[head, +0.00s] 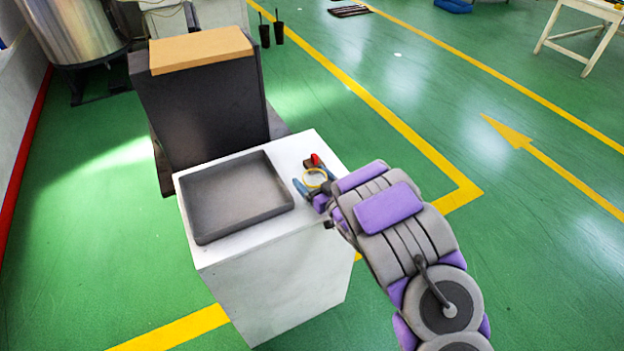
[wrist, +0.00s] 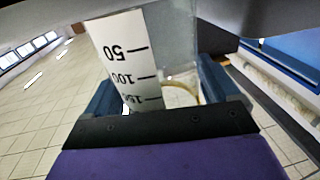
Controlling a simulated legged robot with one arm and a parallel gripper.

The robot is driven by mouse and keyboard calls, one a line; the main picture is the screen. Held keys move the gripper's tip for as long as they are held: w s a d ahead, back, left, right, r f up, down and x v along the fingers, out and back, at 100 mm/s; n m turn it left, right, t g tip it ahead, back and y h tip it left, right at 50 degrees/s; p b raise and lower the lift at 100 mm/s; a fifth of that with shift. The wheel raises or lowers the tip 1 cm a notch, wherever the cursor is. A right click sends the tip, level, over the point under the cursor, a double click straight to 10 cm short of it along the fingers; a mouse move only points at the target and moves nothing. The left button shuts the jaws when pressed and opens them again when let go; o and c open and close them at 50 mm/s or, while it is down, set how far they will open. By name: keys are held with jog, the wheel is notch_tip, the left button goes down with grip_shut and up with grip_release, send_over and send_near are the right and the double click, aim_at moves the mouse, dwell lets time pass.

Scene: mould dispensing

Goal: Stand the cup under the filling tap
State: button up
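The cup (wrist: 132,75) fills the middle of the wrist view as a clear body with a white scale strip marked 50, 100 and 150. In the head view its yellow ring-like rim (head: 315,178) shows between the blue fingers. My gripper (head: 313,181) has one finger on each side of the cup, close against it; it also shows in the wrist view (wrist: 162,95). The cup is by the right edge of the white stand; whether its base touches anything is hidden. A small dark part with a red tip (head: 316,160) sits just behind; I cannot tell whether it is the tap.
A white stand (head: 275,280) carries an empty dark grey tray (head: 240,232) left of my gripper. A tall dark cabinet with a tan top (head: 200,50) stands behind it. A steel tank (head: 75,30) is at the far left.

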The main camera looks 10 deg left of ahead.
jog(key=shift+o, duration=0.8)
jog(key=p+v, duration=0.1)
jog(key=v, duration=1.1)
